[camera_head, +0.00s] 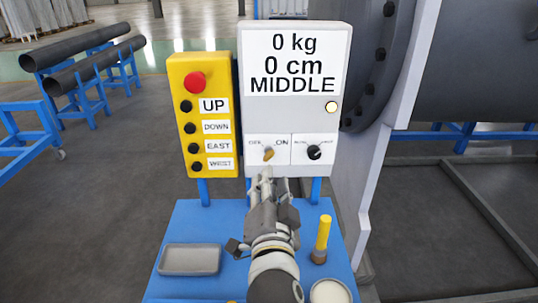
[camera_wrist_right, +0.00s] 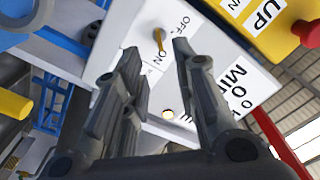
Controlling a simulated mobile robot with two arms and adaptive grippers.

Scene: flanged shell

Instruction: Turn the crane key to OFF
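The crane key (camera_head: 268,154) is a small brass-yellow key on the white control panel (camera_head: 290,120), between the labels OFF on the left and ON on the right. In the head view it looks tilted; I cannot tell exactly which label it points to. It also shows in the right wrist view (camera_wrist_right: 159,41), beyond the gap between the fingertips. My right gripper (camera_head: 265,178) is just in front of and below the key. In the right wrist view its fingers (camera_wrist_right: 156,54) are apart with nothing between them. My left gripper is not in view.
A black knob (camera_head: 314,152) sits right of the key. A yellow button box (camera_head: 201,115) with a red button stands left. The panel reads 0 kg, 0 cm, MIDDLE, and its lamp (camera_head: 331,107) glows. A grey tray (camera_head: 190,259) and yellow-handled tool (camera_head: 322,236) rest on the blue table (camera_head: 200,220).

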